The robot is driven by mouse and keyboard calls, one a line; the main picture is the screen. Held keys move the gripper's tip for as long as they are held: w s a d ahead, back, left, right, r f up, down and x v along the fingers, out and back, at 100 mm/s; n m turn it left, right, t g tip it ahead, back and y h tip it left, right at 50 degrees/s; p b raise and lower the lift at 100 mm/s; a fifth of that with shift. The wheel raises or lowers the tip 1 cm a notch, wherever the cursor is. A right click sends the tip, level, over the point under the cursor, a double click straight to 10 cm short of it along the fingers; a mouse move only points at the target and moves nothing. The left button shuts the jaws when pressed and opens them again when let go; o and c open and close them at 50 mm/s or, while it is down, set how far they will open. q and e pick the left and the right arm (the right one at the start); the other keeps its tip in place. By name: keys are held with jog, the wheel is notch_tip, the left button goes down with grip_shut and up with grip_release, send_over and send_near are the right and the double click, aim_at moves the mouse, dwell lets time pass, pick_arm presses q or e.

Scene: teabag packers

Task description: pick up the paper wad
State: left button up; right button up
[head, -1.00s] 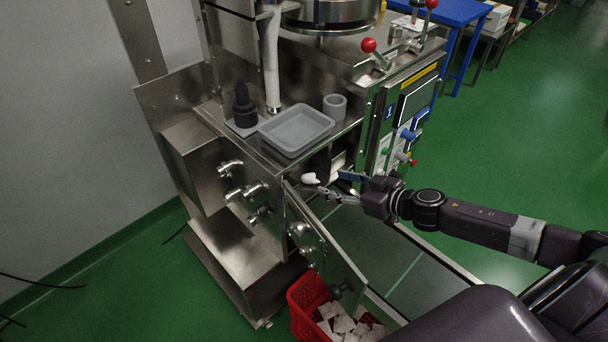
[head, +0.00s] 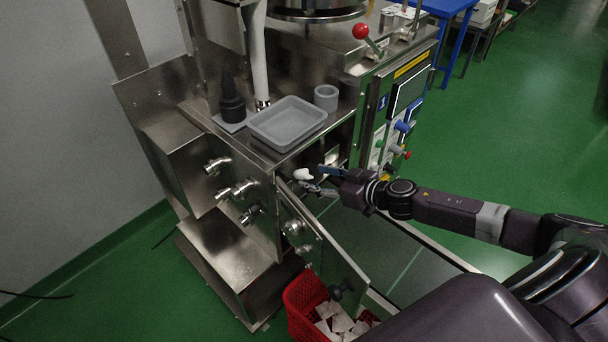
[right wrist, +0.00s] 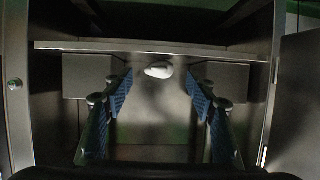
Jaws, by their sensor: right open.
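The paper wad (head: 303,174) is a small white lump at the open compartment of the steel machine, just left of my right fingertips in the head view. In the right wrist view the wad (right wrist: 159,70) lies ahead, roughly centred between the fingertips. My right gripper (head: 317,180) is open and empty, its two blue-padded fingers pointing into the compartment. In the right wrist view the right gripper (right wrist: 159,88) has a wide gap, with the wad slightly beyond its tips. Whether the fingers touch the wad cannot be told. My left gripper is not in view.
The open machine door (head: 322,252) hangs below and left of the right gripper. A grey tray (head: 287,142), a grey cup (head: 326,97) and a dark bottle (head: 231,100) stand on the ledge above. A red basket (head: 300,311) with white teabags sits on the floor.

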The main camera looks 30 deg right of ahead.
aim_at(307, 174)
jog(key=x, duration=0.3)
jog(key=shift+w+r, duration=0.2)
jog(key=shift+w+a+f, duration=0.25)
jog(key=shift+w+f, duration=0.1)
jog(key=shift+w, duration=0.1)
jog(key=shift+c, duration=0.2)
jog(key=c, duration=0.7)
